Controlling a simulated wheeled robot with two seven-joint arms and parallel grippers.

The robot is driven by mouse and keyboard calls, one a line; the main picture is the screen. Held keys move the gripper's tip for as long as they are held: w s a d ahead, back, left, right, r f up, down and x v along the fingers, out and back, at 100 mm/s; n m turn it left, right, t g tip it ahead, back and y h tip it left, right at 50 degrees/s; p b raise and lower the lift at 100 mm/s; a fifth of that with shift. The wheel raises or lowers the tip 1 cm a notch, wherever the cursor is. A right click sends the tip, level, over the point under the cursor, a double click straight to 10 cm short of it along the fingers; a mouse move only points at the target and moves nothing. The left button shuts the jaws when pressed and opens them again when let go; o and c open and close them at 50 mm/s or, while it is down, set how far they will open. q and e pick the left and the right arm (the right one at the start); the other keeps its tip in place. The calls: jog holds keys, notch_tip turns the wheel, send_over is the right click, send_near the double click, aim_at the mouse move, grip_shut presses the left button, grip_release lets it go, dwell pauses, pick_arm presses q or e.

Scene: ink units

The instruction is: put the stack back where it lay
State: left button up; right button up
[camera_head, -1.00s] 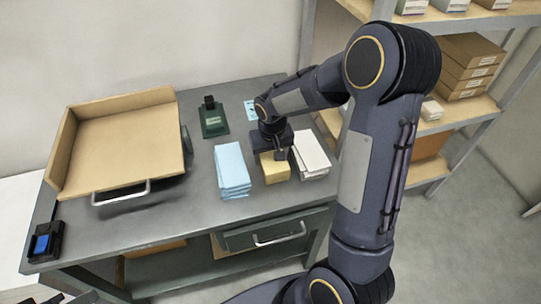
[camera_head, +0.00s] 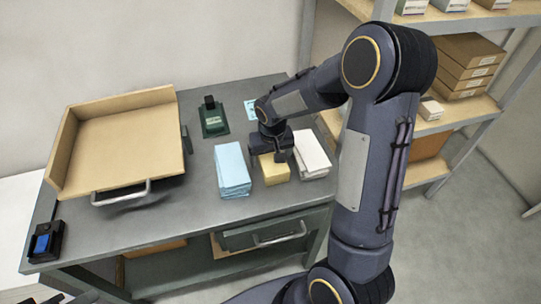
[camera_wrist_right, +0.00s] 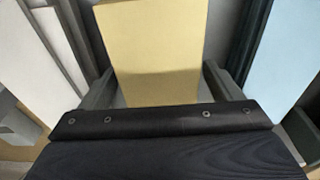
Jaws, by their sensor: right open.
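Three stacks stand side by side near the front of the grey workbench (camera_head: 190,215): a light blue stack (camera_head: 232,170), a yellow stack (camera_head: 275,172) and a white stack (camera_head: 311,155). My right gripper (camera_head: 272,152) is over the back part of the yellow stack. In the right wrist view the yellow stack (camera_wrist_right: 155,50) lies between the open fingers of the gripper (camera_wrist_right: 160,88), with the white stack (camera_wrist_right: 42,45) to the left and the light blue stack (camera_wrist_right: 290,45) to the right. The yellow stack's far side is hidden in the head view. My left gripper is not seen.
A tan tray (camera_head: 125,140) with raised walls fills the bench's left side. A dark green device (camera_head: 213,120) and a pale blue card (camera_head: 250,108) lie behind the stacks. A black holder with a blue pad (camera_head: 43,242) sits at the front left corner. Shelves (camera_head: 462,115) stand at right.

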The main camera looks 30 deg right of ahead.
aim_at(272, 158)
notch_tip(272, 158, up, 12)
jog(key=s+f, duration=0.1)
jog(key=s+a+r+t+y, duration=0.2)
jog(key=s+a, duration=0.1)
jog(key=s, duration=0.7)
jog(key=s+a+r+n+t+y, duration=0.1)
jog(key=s+a, duration=0.3)
jog(key=s, duration=0.7)
jog(key=shift+a+r+t+y, duration=0.15)
jog(key=shift+r+t+y, duration=0.45)
jog(key=shift+r, duration=0.15)
jog(key=shift+s, duration=0.1)
